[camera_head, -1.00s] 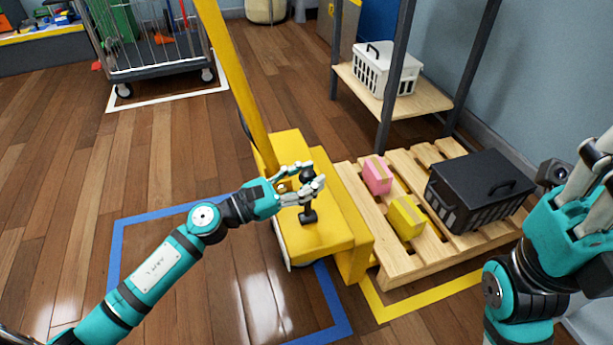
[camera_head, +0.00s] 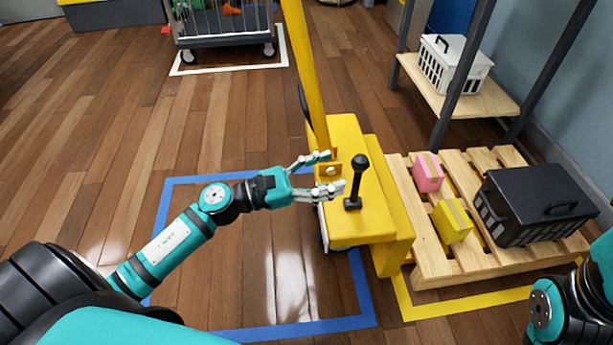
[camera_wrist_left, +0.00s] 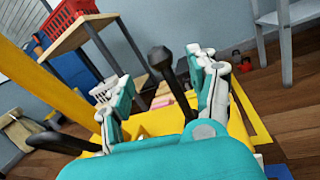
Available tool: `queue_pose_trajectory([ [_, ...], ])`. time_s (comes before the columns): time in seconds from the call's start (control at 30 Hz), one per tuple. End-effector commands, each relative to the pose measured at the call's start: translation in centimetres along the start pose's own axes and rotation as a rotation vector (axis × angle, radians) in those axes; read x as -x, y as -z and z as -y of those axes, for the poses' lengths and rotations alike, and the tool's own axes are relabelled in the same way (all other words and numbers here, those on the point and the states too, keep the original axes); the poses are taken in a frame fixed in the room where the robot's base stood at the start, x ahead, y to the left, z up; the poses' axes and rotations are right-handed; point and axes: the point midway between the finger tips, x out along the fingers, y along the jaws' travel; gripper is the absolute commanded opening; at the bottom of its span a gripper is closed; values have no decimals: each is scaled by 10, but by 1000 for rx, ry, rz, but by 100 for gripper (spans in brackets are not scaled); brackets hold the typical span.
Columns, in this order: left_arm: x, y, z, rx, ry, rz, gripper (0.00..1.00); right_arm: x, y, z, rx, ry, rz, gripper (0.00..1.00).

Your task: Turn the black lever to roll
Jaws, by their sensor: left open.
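The black lever (camera_head: 357,180) has a round knob and stands up from the top of the yellow machine (camera_head: 372,219), leaning slightly right. My left gripper (camera_head: 333,172) is open, just left of the lever, with its fingers pointing at it. The fingers do not close around the lever, and a small gap shows between. In the left wrist view the lever (camera_wrist_left: 163,65) rises between the two spread fingers of my left gripper (camera_wrist_left: 160,90). My right arm shows at the lower right edge of the head view, but its gripper is out of view.
A wooden pallet (camera_head: 436,272) right of the machine holds a pink box (camera_head: 428,173), a yellow box (camera_head: 452,222) and a black crate (camera_head: 530,207). A shelf with a white basket (camera_head: 455,68) stands behind. A wheeled cage (camera_head: 225,35) is at the back. Floor on the left is clear.

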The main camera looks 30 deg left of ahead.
Motion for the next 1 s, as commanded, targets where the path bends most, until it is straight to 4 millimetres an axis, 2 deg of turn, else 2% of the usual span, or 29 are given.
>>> queue_pose_trajectory([
  [0.1, 24, 1, 1, 3, -1, -3, 60, 0, 0, 0, 0, 0, 0, 0],
  [0.33, 48, 0, 0, -1, 0, 0, 60, 0, 0, 0, 0, 0, 0, 0],
  [0.87, 50, 0, 0, -1, 0, 0, 60, 0, 0, 0, 0, 0, 0, 0],
  [0.93, 49, -3, 2, 20, 4, 10, 60, 0, 0, 0, 0, 0, 2, 0],
  [1.0, 44, -15, 11, 102, 17, 44, 60, 0, -2, -1, -1, -3, 12, 0],
])
